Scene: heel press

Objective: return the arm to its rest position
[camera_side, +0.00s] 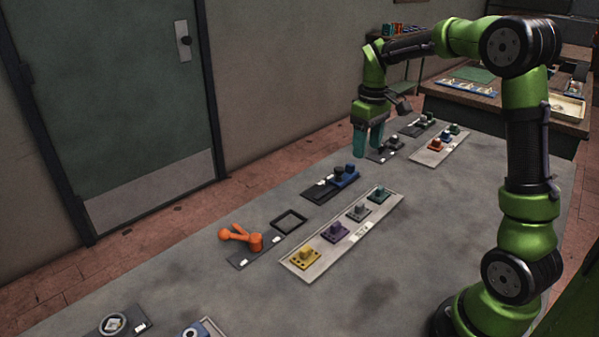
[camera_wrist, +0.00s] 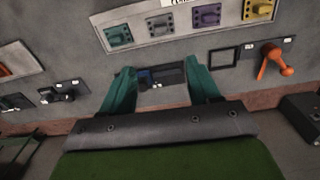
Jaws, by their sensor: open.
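My gripper (camera_side: 368,138) has two teal fingers pointing down above the far part of the grey table (camera_side: 240,305). In the wrist view the fingers (camera_wrist: 160,88) are spread apart with nothing held between them. A dark plate with a blue block (camera_side: 344,176) lies on the table; in the wrist view this blue block (camera_wrist: 168,76) shows in the gap between the fingers, some way beyond them. In the side view a dark plate with a grey piece (camera_side: 388,146) is close beside the fingertips. I cannot tell whether they touch it.
A light tray (camera_side: 310,272) carries yellow, purple, grey and teal blocks. An orange lever piece (camera_side: 243,238) and an empty black frame (camera_side: 289,221) are nearby. A second tray (camera_side: 437,151) lies farther back. A wooden bench (camera_side: 455,106) stands behind.

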